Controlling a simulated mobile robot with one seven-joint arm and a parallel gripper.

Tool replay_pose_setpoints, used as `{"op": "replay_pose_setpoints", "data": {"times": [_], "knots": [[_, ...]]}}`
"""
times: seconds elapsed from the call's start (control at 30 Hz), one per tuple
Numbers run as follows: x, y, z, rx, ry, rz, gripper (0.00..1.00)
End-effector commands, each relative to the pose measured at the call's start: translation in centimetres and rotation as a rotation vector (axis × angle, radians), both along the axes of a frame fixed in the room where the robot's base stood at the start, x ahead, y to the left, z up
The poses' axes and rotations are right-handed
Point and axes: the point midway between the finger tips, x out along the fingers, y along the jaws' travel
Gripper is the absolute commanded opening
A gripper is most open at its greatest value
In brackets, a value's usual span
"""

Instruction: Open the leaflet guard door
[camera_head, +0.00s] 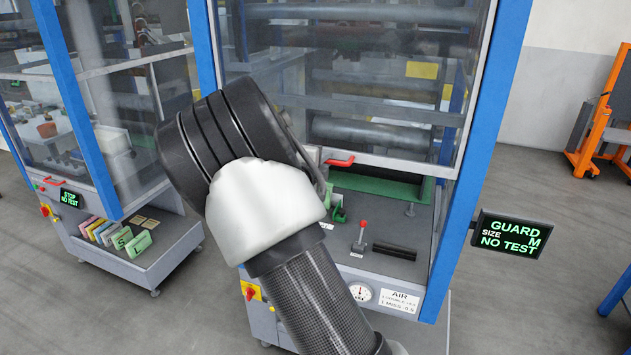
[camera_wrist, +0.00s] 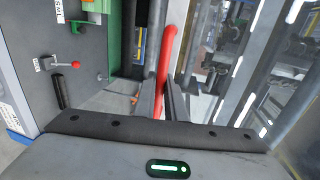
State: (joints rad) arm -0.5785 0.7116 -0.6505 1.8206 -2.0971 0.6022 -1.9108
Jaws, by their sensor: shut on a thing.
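The guard door is a clear panel with a pale lower rail (camera_head: 400,166), in the blue-framed machine at centre. A red handle (camera_head: 341,161) sits on that rail. In the wrist view the red handle (camera_wrist: 167,45) runs down between the two dark fingers of my gripper (camera_wrist: 166,98), which is shut on it. The clear panel (camera_wrist: 235,75) lies to the right of the handle there. In the head view my wrist and arm hide most of my gripper and the handle's left side. Below the rail, the green interior and grey deck are visible.
A lever with a red knob (camera_head: 362,226) stands on the grey deck (camera_head: 345,255); it also shows in the wrist view (camera_wrist: 74,64). A display (camera_head: 511,236) reading "GUARD SIZE M NO TEST" juts out right. Another machine (camera_head: 130,240) stands left. An orange frame (camera_head: 605,125) stands far right.

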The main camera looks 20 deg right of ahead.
Motion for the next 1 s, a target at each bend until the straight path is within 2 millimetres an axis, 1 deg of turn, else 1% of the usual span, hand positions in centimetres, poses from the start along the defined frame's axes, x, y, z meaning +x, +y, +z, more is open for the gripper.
{"op": "replay_pose_setpoints", "data": {"times": [0.03,0.1,0.2,0.3,0.5,0.8,0.83,0.9,0.93,1.0], "knots": [[0.1,0.2,1.6,0.003,-0.007,0.005,0.0],[0.1,0.1,2.8,0.002,-0.006,0.005,0.0],[0.1,0.1,4.2,0.002,-0.005,0.005,0.0],[0.1,0.1,5.1,0.001,-0.004,0.005,0.0],[0.1,0.1,5.8,0.0,-0.002,0.005,0.0],[0.1,0.1,5.8,-0.001,-0.002,0.004,0.0],[0.1,0.1,5.8,-0.001,-0.002,0.004,0.16],[0.1,0.0,5.8,-0.001,-0.002,0.004,0.28],[0.1,0.0,5.7,0.0,-0.001,0.003,0.29],[0.1,0.0,5.7,0.0,-0.001,0.003,0.29]]}}
